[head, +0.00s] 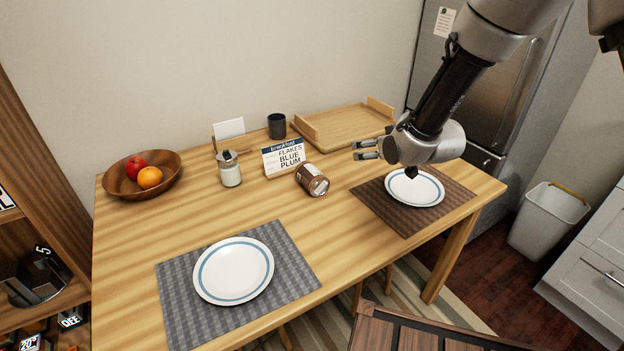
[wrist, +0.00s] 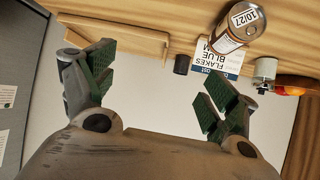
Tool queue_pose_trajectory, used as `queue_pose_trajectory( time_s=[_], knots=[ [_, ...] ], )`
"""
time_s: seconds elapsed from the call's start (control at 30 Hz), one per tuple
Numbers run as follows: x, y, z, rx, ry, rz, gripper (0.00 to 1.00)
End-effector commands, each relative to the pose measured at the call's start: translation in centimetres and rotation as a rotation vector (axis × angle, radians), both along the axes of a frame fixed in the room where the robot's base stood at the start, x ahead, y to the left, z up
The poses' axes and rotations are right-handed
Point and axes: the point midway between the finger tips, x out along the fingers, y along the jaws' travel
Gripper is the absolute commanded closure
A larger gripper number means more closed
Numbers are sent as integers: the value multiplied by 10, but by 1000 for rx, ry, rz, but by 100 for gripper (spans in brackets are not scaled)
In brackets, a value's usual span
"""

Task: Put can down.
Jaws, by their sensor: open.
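A brown can (head: 307,174) lies on its side on the table, right of centre, with its pale round end turned toward the lower right. In the wrist view, the can (wrist: 228,42) shows at the upper right, with "10/27" printed on the end facing the camera. My gripper (head: 356,150) is open and empty. It is above the table to the right of the can and apart from it. In the wrist view, my gripper's fingers (wrist: 160,78) are wide apart with nothing between them.
The wooden table (head: 135,235) holds a breakfast sign (head: 284,157), a white-filled jar (head: 230,172), a dark cup (head: 277,125), a wooden tray (head: 345,125) and a fruit bowl (head: 120,182). Two plates (head: 233,270) (head: 414,187) lie on placemats. The table between the can and the left placemat is bare.

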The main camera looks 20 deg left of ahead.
Motion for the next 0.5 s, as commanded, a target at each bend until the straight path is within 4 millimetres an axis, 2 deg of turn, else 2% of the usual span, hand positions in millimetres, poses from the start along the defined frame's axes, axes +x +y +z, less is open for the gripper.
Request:
queue_pose_trajectory(
  time_s=[0.03, 0.1, 0.2, 0.37, 0.5],
  knots=[
    [-11, 28, -29, 10, -17, 41, 13],
    [-25, 59, -56, 38, -55, 86, 13],
    [-43, 90, -84, 72, -97, 134, 13],
    [-60, 112, -107, 102, -133, 172, 13],
    [-55, 124, -116, 110, -141, 177, 13]
  ],
)
